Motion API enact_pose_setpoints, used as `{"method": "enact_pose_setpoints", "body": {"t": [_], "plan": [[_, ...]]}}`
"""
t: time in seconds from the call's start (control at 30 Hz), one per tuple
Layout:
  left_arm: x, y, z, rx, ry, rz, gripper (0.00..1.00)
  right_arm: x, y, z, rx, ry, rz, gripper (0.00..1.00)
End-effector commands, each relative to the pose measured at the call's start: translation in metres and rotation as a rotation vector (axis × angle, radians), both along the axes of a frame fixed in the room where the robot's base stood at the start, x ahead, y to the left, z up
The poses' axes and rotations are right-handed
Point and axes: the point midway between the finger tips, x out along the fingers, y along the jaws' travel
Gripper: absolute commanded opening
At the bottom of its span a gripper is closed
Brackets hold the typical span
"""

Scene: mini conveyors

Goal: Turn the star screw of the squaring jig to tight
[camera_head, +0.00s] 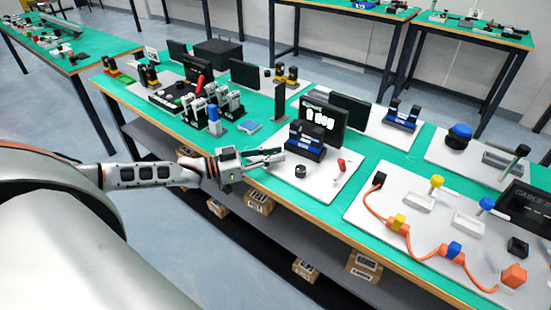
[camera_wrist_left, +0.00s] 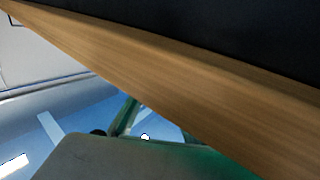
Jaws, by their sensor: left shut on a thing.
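The squaring jig (camera_head: 306,139) stands on a white board behind the table's front edge, a dark block with blue parts. A black screen (camera_head: 323,120) behind it reads about "0 deg". My left gripper (camera_head: 282,154) reaches in from the left, with its fingertips together at the jig's lower left side. It is shut on what appears, from its place, to be the star screw, which the fingertips hide. The screw's angle cannot be read. The left wrist view shows no fingers or screw. My right gripper is not in view.
A round black knob (camera_head: 300,171) and a red-handled lever (camera_head: 341,164) are just right of the gripper. A cable board (camera_head: 365,213) lies further right, and several black clamps (camera_head: 228,103) stand to the left. The wooden table edge (camera_wrist_left: 170,70) runs close to the wrist camera.

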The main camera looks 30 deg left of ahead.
Motion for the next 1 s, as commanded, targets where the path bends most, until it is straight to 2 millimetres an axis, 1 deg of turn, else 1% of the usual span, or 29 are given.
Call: {"method": "enact_pose_setpoints", "body": {"t": [0.03,0.27,0.3,0.33,0.73,0.87,1.0], "plan": [[0.001,0.000,0.004,-0.003,-0.005,-0.001,0.00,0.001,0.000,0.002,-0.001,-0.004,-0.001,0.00],[0.001,0.000,0.005,-0.003,-0.005,0.000,0.00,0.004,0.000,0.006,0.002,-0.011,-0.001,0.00],[0.001,0.000,0.004,-0.003,-0.005,0.000,0.28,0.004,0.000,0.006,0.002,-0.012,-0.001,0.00],[0.001,0.000,0.004,-0.002,-0.005,0.000,0.35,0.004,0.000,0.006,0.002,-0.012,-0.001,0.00],[-0.002,0.002,0.000,0.001,0.001,0.001,0.35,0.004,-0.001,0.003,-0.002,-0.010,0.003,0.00],[-0.013,0.011,-0.001,0.002,0.003,0.002,0.35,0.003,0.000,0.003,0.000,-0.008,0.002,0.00],[-0.033,0.027,-0.001,0.004,0.005,0.002,0.35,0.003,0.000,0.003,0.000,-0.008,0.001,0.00]]}}
